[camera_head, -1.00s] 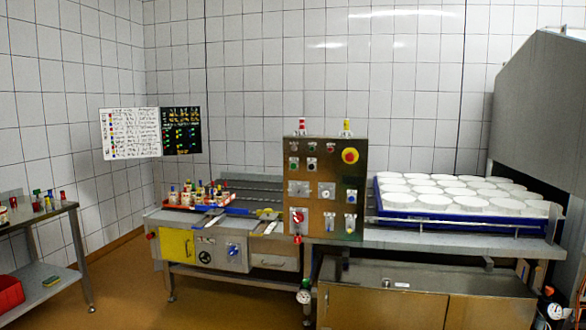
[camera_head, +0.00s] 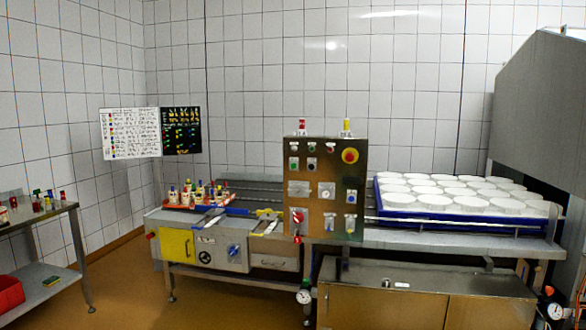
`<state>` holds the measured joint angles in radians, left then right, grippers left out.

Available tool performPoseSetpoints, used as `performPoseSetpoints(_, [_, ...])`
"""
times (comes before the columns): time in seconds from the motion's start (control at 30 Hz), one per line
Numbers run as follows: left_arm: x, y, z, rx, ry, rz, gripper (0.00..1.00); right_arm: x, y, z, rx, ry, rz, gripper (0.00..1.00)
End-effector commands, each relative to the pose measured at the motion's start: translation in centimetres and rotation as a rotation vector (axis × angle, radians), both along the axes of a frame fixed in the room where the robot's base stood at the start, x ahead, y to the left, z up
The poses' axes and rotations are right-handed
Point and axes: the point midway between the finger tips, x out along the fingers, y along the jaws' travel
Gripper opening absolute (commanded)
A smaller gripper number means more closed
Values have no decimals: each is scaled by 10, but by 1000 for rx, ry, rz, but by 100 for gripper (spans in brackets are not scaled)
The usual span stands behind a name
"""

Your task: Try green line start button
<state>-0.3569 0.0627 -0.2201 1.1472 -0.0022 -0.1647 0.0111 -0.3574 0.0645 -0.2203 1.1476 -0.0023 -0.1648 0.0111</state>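A brown-gold control panel (camera_head: 325,215) stands upright at the middle of the line. Small buttons sit in its upper left, among them a green-looking one (camera_head: 294,163) with a dark one (camera_head: 311,163) to its right; their exact colours are hard to tell at this size. A large red button on a yellow disc (camera_head: 350,156) is at the upper right. A red rotary switch (camera_head: 297,217) is at the lower left. Neither of my grippers is in view.
A blue tray of white round moulds (camera_head: 410,200) lies on the right bench. A tray of small bottles (camera_head: 190,206) stands on the left machine. A side table (camera_head: 40,218) is at far left. The floor (camera_head: 130,290) at front left is clear.

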Motion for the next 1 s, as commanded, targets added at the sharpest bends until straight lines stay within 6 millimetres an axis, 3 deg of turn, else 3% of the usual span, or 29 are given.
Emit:
performPoseSetpoints(0.07, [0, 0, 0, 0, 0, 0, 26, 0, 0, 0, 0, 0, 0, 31])
performPoseSetpoints(0.17, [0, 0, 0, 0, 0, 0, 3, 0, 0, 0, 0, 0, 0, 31])
performPoseSetpoints(0.2, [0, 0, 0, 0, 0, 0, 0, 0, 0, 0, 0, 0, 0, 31])
performPoseSetpoints(1.0, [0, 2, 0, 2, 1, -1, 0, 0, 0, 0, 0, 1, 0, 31])
